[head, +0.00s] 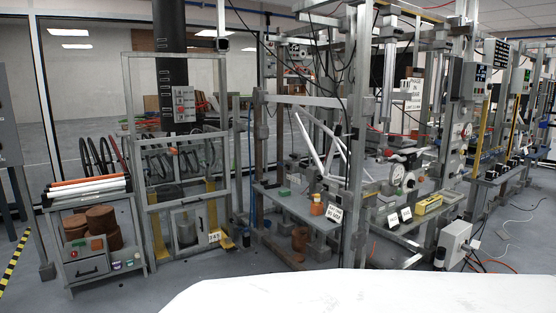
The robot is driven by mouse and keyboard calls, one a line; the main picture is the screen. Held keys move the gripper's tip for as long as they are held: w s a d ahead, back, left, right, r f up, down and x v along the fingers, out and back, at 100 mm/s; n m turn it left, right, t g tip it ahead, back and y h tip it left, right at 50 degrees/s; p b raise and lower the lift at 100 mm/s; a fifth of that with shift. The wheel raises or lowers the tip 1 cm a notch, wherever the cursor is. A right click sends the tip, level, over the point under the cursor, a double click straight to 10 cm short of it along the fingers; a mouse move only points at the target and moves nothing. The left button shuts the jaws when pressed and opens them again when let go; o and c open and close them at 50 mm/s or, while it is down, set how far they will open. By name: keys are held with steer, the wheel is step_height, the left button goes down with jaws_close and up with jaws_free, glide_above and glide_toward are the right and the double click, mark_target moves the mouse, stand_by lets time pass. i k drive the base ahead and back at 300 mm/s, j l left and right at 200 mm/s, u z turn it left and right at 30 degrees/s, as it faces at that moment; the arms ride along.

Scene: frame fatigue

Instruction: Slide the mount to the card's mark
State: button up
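My gripper is not in view. I cannot tell which part is the mount, and no mark on a card can be made out at this size. A small white card with dark writing (335,212) stands at the front edge of the middle rig's shelf. Two more white cards (393,219) and (406,214) stand on the bench to its right. Another card, reading something like "245" (214,237), is low on the left frame. A round dial gauge (397,175) sits on the rig behind the two cards.
The middle rig's shelf (290,205) holds an orange item (317,206) and a green block (284,192). A yellow box (428,205) lies on the right bench. A cart (95,225) stands far left. A white box with cables (453,243) stands on the floor. Floor is clear at front left.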

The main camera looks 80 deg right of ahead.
mark_target(295, 160)
steer(key=i+j+u, duration=0.15)
steer(key=i+j, duration=0.15)
steer(key=i, duration=0.2)
steer(key=i+j+u, duration=0.1)
steer(key=i, duration=0.4)
steer(key=i+u, duration=0.2)
steer(key=i, duration=1.05)
steer(key=i+u, duration=0.2)
steer(key=i, duration=1.05)
steer(key=i+z, duration=0.4)
steer(key=i+j+z, duration=0.1)
steer(key=i+z, duration=0.3)
steer(key=i, duration=0.2)
steer(key=i+l+z, duration=0.1)
steer(key=i+z, duration=0.35)
steer(key=i+j+z, duration=0.1)
steer(key=i+z, duration=0.75)
steer(key=i, duration=0.15)
steer(key=i+z, duration=0.35)
steer(key=i, duration=0.15)
steer(key=i+z, duration=0.45)
steer(key=i+j+z, duration=0.1)
steer(key=i+z, duration=0.35)
steer(key=i+l+z, duration=0.1)
steer(key=i+z, duration=0.45)
steer(key=z, duration=0.15)
steer(key=i+z, duration=0.35)
steer(key=k+j, duration=0.05)
